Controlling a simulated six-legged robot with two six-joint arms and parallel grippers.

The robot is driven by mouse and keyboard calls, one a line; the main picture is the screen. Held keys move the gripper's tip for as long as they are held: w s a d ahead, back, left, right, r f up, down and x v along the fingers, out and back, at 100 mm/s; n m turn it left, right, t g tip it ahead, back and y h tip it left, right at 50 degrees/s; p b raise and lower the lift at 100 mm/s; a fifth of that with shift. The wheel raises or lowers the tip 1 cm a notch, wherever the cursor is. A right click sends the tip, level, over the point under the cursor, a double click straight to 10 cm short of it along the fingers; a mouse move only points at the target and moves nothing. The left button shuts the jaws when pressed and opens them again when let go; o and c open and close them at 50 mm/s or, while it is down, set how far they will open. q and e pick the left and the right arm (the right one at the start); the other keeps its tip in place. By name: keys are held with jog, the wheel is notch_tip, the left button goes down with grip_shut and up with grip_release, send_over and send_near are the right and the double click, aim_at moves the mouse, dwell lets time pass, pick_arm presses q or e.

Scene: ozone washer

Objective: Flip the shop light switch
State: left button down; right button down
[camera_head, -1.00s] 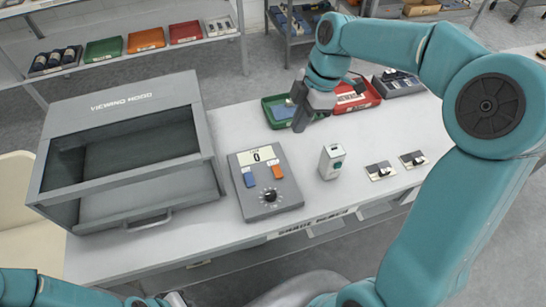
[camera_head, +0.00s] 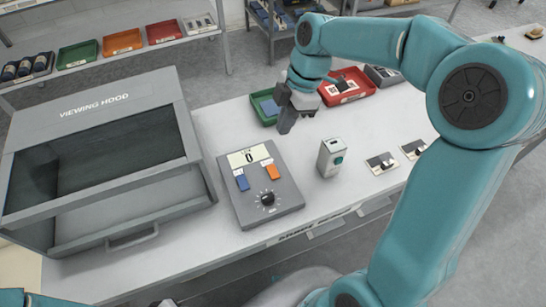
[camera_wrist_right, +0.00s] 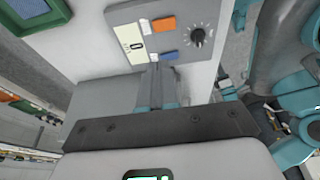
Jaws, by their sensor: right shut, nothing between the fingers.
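Two small switch plates lie on the white bench right of centre in the head view: a left one (camera_head: 381,163) and a right one (camera_head: 413,149). Each has a small dark lever; I cannot read their labels or tell their positions. My right gripper (camera_head: 286,122) is shut and empty, pointing down above the bench, left of both plates and apart from them. In the right wrist view its fingers (camera_wrist_right: 160,76) are together, near the display end of the grey control box (camera_wrist_right: 165,38). Only a bit of my left arm shows at the lower left; its gripper cannot be made out.
The control box (camera_head: 260,187) stands mid-bench, with a small white box (camera_head: 331,158) to its right. The grey viewing hood (camera_head: 97,107) fills the left. Behind my right gripper are a green tray (camera_head: 259,108) and a red tray (camera_head: 348,98).

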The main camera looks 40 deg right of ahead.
aim_at(270, 168)
jog(key=x, duration=1.2)
jog(key=shift+d+f, duration=0.3)
jog(key=shift+f, duration=0.45)
